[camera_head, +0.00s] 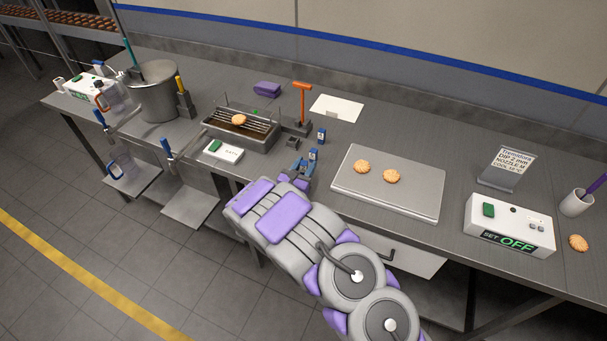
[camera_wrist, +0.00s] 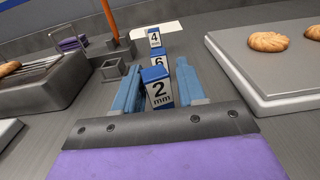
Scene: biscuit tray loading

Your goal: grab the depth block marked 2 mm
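The 2 mm depth block (camera_wrist: 159,92), white-faced with a blue top, stands upright between the fingers of my gripper (camera_wrist: 160,88) in the wrist view. The fingers are blue and apart, one on each side of the block, and I see no clear grip on it. The 6 mm block (camera_wrist: 158,62) stands just behind it, and the 4 mm block (camera_wrist: 154,38) is farther back. In the head view my gripper (camera_head: 301,168) is low over the bench, with the 6 mm block (camera_head: 313,154) and the 4 mm block (camera_head: 321,137) beyond it; the 2 mm block is hard to make out there.
A tray with two biscuits (camera_head: 344,184) lies to the right. A dipping tank with a rack (camera_head: 259,143) is to the left. A small square metal holder (camera_wrist: 111,70) and an orange-handled tool (camera_head: 302,100) stand behind left. A white sheet (camera_head: 337,107) lies at the back.

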